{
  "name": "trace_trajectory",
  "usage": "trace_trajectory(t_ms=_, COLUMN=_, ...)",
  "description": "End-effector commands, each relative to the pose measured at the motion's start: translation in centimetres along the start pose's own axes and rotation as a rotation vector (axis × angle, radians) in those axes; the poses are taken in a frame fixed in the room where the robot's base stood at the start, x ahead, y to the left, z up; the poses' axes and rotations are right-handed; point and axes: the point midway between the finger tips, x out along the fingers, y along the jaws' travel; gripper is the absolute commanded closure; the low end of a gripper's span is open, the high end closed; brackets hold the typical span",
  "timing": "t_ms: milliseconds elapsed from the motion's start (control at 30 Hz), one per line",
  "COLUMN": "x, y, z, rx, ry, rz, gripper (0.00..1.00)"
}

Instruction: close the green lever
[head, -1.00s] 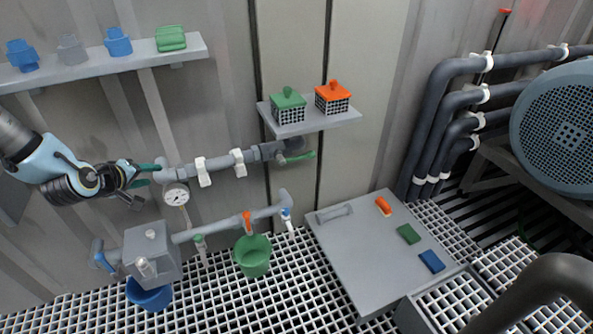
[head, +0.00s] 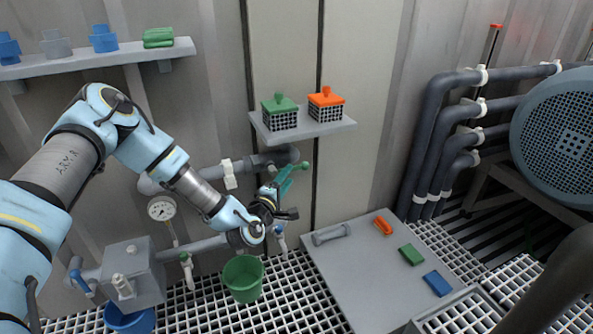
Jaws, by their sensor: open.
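The green lever (head: 304,166) is at the right end of the upper grey pipe, under the small shelf. Only its outer end shows; its inner part is hidden behind my gripper. My gripper (head: 290,180) has teal-green fingers and points up and right at the lever. It is open and appears empty, with its fingertips right by the lever. I cannot tell whether they touch it.
A small shelf (head: 338,127) with a green-lidded basket (head: 279,113) and an orange-lidded basket (head: 326,105) is just above. Below are a lower pipe (head: 205,245), a smaller green valve handle (head: 184,257) and a green bucket (head: 243,279). A grey panel (head: 352,262) lies at right.

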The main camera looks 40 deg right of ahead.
Motion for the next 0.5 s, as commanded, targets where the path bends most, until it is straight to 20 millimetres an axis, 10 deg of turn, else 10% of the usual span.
trace_trajectory(t_ms=500, x=5.6, y=0.0, z=0.0, rx=0.000, ry=0.000, rz=-0.001, gripper=0.51)
